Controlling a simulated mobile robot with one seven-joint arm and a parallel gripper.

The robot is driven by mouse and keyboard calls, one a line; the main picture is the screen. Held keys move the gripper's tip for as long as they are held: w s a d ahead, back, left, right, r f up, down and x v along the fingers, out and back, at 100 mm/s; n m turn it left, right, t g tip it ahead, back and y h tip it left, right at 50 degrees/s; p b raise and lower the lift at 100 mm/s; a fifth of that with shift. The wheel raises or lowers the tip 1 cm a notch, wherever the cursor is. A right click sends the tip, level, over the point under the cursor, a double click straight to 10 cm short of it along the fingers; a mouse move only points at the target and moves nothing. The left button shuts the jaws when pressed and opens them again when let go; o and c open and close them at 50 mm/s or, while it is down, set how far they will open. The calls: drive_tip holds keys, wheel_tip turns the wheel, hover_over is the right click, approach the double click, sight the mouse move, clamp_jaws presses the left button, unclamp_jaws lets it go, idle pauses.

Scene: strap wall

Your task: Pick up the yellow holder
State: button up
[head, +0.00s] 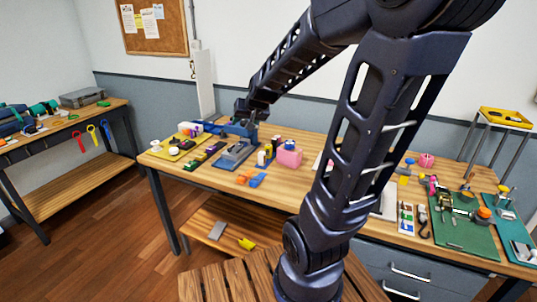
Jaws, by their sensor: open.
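A small yellow piece (247,243) lies on the lower shelf under the middle workbench; it may be the yellow holder, but it is too small to tell. Other yellow things are a mat (158,151) on the bench's left end and a tray-topped stand (506,118) at the far right. My gripper (243,117) is at the far end of my outstretched arm, above the back left of the bench, close to a blue device (238,129). It looks empty, though its fingers are small and dark. It is well above and apart from the yellow piece on the shelf.
A pink box (290,155), small bottles and blue and orange parts crowd the middle workbench (210,184). A green mat (465,235) holds parts at right. Another bench (80,185) stands left, with open floor between.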

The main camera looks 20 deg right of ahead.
drive_tip(key=w+f+m+t+h, duration=0.1)
drive_tip(key=w+f+m, duration=0.1)
drive_tip(key=w+f, duration=0.35)
drive_tip(key=m+h, duration=0.5)
drive_tip(key=h, duration=0.5)
approach(268, 146)
drive_tip(key=x, duration=0.3)
drive_tip(key=shift+s+d, duration=0.1)
drive_tip(key=shift+d, duration=0.2)
drive_tip(key=shift+w+a+x, duration=0.1)
drive_tip(key=shift+a+x, duration=0.05)
drive_tip(key=shift+x, duration=1.15)
drive_tip(key=shift+w+a+x, duration=0.1)
drive_tip(key=shift+a+x, duration=0.05)
drive_tip(key=shift+x, duration=1.2)
drive_tip(key=shift+f, duration=0.1)
drive_tip(key=c, duration=1.1)
drive_tip(key=shift+c, duration=0.2)
